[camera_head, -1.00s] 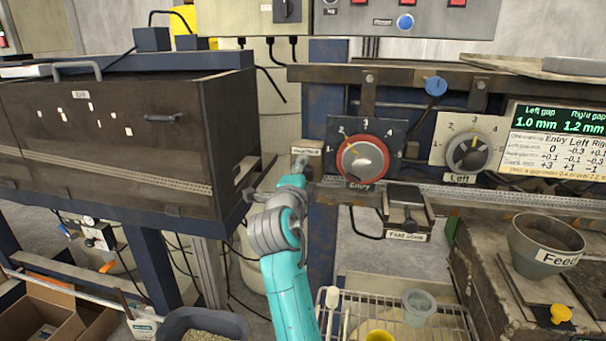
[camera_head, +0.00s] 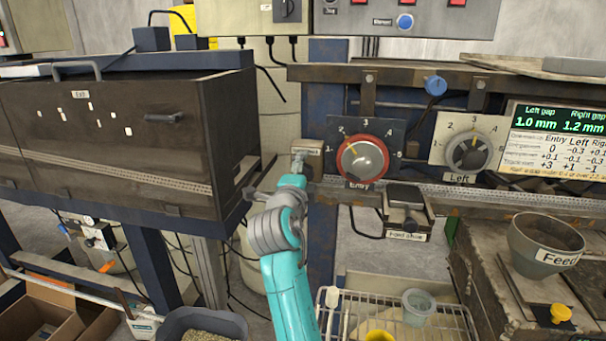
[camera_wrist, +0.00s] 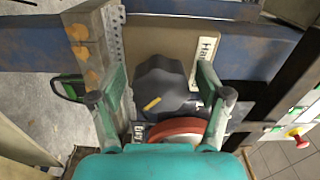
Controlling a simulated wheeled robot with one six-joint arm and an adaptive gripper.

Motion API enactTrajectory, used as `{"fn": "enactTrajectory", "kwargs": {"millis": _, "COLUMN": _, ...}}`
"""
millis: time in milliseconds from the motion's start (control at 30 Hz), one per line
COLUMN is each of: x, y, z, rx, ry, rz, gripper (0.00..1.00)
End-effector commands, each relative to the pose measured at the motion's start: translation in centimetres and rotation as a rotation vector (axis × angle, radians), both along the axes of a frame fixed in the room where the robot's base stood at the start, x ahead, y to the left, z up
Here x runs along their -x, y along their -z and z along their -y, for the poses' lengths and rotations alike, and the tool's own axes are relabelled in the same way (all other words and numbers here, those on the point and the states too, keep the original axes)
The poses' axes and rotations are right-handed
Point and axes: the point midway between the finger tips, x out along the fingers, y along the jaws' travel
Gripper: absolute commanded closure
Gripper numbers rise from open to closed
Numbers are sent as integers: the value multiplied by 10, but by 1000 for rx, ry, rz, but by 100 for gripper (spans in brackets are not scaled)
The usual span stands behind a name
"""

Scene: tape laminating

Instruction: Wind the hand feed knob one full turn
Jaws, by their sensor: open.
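The hand feed knob (camera_wrist: 168,88) is dark and lobed, with a yellow pointer slanting up to the right, in the middle of the wrist view. It stands on a tan plate (camera_wrist: 160,40) with a partly cut-off label starting "Ha". My gripper (camera_wrist: 162,74) is open, with one teal finger on each side of the knob. Gaps show between the fingers and the knob, so I see no grip. In the head view my gripper (camera_head: 299,164) reaches the small tan box (camera_head: 313,149) left of the Entry dial; the knob is not clear there.
The red-rimmed Entry dial (camera_head: 362,158) is close to the right of my gripper; its red rim (camera_wrist: 178,128) shows below the knob in the wrist view. The Left dial (camera_head: 467,152) is farther right. A dark oven-like box (camera_head: 110,140) stands on the left.

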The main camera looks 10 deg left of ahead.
Motion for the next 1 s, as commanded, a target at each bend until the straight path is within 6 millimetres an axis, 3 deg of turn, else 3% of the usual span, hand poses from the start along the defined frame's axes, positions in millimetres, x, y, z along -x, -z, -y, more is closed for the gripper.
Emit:
{"fn": "enactTrajectory", "kwargs": {"millis": 167, "x": 11, "y": 0, "z": -1, "rx": 0, "ry": -1, "rz": 2, "gripper": 24}}
{"fn": "enactTrajectory", "kwargs": {"millis": 700, "x": 105, "y": 0, "z": -4, "rx": -1, "ry": -1, "rz": 0, "gripper": 24}}
{"fn": "enactTrajectory", "kwargs": {"millis": 1000, "x": 120, "y": 0, "z": -4, "rx": 0, "ry": 0, "rz": 0, "gripper": 24}}
